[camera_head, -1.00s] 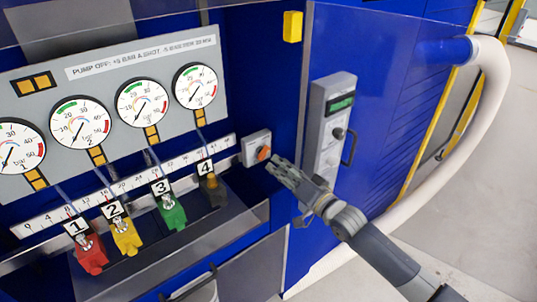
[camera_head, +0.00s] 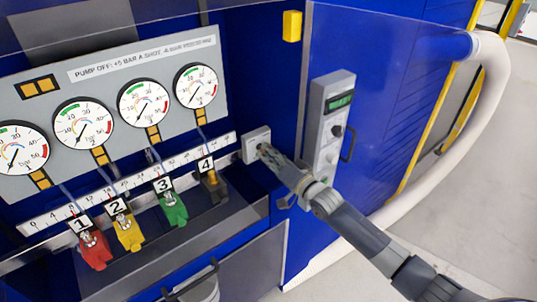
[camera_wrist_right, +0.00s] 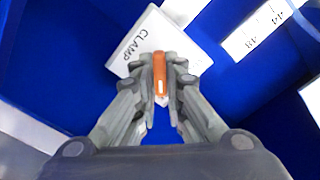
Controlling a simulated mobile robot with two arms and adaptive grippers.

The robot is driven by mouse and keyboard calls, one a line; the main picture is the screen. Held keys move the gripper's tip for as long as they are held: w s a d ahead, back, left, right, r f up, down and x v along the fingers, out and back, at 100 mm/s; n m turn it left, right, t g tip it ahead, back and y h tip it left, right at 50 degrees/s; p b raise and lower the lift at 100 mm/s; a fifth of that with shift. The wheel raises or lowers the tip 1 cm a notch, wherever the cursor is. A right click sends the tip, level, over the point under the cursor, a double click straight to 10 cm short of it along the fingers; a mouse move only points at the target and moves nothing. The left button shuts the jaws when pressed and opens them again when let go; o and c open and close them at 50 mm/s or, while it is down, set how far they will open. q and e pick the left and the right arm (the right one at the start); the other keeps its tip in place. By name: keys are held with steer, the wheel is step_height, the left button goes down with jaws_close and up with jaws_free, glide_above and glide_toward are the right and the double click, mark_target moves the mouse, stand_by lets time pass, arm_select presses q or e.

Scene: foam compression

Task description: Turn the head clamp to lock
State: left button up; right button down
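The head clamp is an orange knob (camera_wrist_right: 160,78) with a white mark, on a light grey box (camera_head: 254,138). In the right wrist view the box's white face (camera_wrist_right: 135,45) reads "CLAMP". My right gripper (camera_head: 268,153) reaches the box's front in the head view and hides the knob there. In the right wrist view the fingers of this gripper (camera_wrist_right: 161,88) stand close on both sides of the knob, shut on it. The knob's long side runs along between the fingers. My left gripper is in neither view.
Left of the clamp are several gauges (camera_head: 83,122) and numbered valves, the nearest dark one (camera_head: 213,185) marked 4. A white hose (camera_head: 490,110) curves at far right.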

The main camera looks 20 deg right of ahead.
steer(key=shift+n, duration=0.3)
steer(key=shift+n+b, duration=1.75)
steer(key=shift+n, duration=6.05)
steer(key=c, duration=1.7)
jaws_free()
steer(key=shift+o, duration=0.2)
steer(key=shift+s+d, duration=0.1)
